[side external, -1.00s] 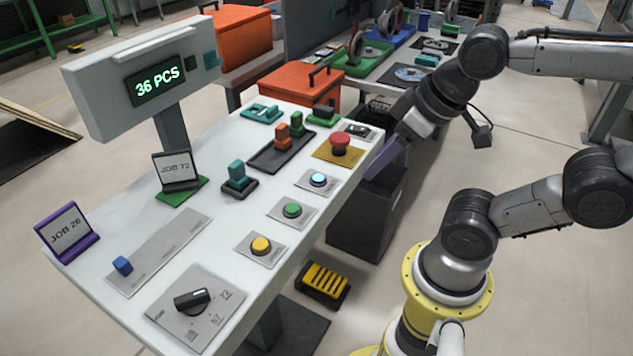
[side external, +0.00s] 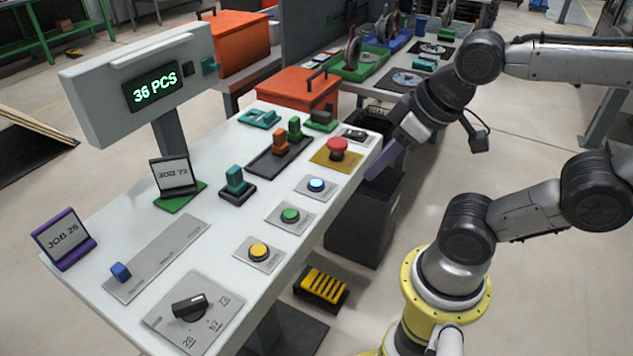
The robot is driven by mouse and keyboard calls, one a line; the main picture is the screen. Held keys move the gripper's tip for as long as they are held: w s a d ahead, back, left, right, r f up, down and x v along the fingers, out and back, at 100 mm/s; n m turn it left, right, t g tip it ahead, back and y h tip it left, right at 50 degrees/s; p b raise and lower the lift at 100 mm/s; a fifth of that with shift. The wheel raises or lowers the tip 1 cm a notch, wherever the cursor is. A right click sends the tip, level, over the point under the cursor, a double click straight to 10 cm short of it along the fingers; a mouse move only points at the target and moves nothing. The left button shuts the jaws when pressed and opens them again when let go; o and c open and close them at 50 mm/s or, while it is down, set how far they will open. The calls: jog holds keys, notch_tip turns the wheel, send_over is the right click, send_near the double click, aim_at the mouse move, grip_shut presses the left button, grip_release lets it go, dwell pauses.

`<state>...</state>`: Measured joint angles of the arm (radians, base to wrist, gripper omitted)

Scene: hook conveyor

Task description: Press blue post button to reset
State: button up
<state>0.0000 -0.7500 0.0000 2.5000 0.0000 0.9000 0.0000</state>
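A blue-lit round button (side external: 316,185) sits on a small grey plate near the right edge of the white table (side external: 215,170). My gripper (side external: 379,163) hangs at the table's right edge, right of the red button and apart from the blue-lit one. Its purple-grey end shows from the side, so I cannot tell whether it is open or shut. Nothing is seen held in it.
Green (side external: 290,215) and yellow (side external: 258,251) buttons line the near edge. A black rotary knob (side external: 189,305) and coloured blocks stand elsewhere. A dark bin (side external: 362,225) is below my gripper.

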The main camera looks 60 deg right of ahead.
grip_shut()
dwell(1.4)
